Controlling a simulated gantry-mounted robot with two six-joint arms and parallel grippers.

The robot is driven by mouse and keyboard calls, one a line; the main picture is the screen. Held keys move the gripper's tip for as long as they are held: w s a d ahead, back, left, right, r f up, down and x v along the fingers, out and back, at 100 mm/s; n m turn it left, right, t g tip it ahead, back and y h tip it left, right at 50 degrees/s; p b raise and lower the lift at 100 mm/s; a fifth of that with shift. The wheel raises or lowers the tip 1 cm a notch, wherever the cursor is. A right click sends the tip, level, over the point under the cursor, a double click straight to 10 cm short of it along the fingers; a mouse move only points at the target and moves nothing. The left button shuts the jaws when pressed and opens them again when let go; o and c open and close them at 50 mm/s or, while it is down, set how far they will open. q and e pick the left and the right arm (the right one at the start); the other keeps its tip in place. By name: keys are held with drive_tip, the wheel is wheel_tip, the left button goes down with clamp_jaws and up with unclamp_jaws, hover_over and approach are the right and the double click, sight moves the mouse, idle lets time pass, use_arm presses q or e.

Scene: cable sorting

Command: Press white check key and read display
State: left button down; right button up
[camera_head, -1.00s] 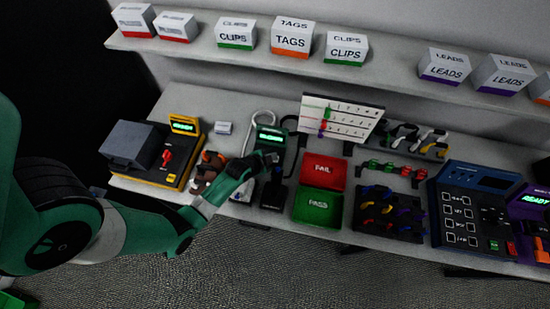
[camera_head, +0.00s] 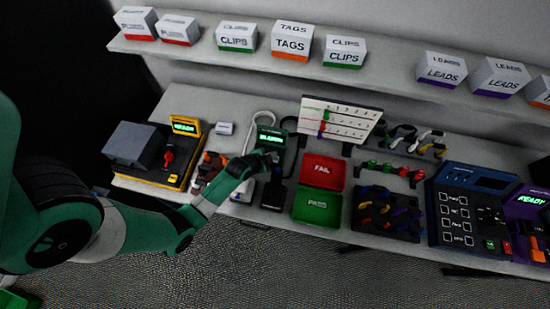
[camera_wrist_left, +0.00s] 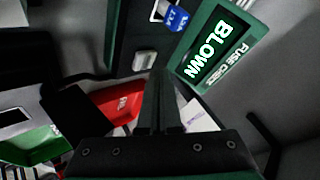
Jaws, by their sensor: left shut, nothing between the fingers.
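The fuse checker is a green unit whose lit display (camera_wrist_left: 207,52) reads "BLOWN" in the left wrist view, above the label "FUSE CHECK". Its display (camera_head: 267,140) also glows in the head view. The white check key (camera_wrist_left: 145,60) sits on the dark face of the checker, left of the display. My left gripper (camera_wrist_left: 162,78) is shut and empty, its fingertips just beside the key. I cannot tell whether they touch the key. In the head view the left gripper (camera_head: 273,158) is over the checker, just below its display. My right gripper is out of view.
A blue tag (camera_wrist_left: 174,16) lies on the checker above the key. The red FAIL bin (camera_head: 322,170) and green PASS bin (camera_head: 317,207) stand to the right. A yellow tester (camera_head: 183,127) stands left, a white chart board (camera_head: 338,119) behind.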

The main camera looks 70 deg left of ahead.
use_arm(q)
drive_tip(key=shift+r+p, duration=2.4)
drive_tip(key=shift+r, duration=0.2)
drive_tip(key=shift+f, duration=0.1)
